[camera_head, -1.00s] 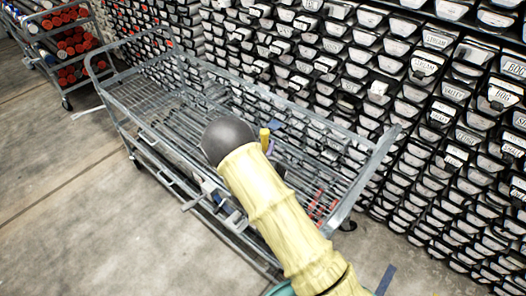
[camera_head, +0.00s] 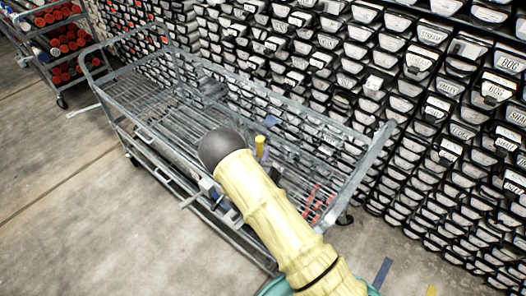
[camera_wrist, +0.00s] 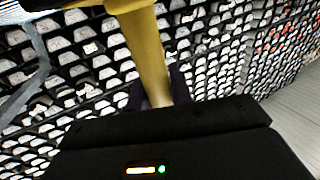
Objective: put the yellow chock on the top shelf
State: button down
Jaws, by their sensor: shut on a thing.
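The yellow chock (camera_wrist: 150,55) runs up from between the dark fingers of my gripper (camera_wrist: 157,92) in the wrist view, with a wider part at the top edge. The gripper is shut on it. In the head view a small part of the chock (camera_head: 260,144) shows just right of my dark wrist; most of the gripper is hidden behind my arm. It appears over the slatted metal cart (camera_head: 175,118); its height above the slats is hard to tell. Which level of the metalwork is the top shelf is unclear.
A wall of stacked labelled trays (camera_head: 420,110) stands close behind the cart. The cart has raised rails and end frames. Red items (camera_head: 312,203) show at its right end. Another rack with red-ended cylinders (camera_head: 65,45) stands far left. Floor in front is open.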

jog(key=shift+d+f, duration=0.1)
jog(key=shift+d, duration=0.05)
jog(key=c, duration=1.3)
grip_release()
jog(key=shift+d, duration=0.1)
jog(key=shift+o, duration=0.2)
jog(key=shift+r, duration=0.3)
jog(key=b+v, duration=0.4)
jog(key=v, duration=0.8)
jog(key=shift+f, duration=0.15)
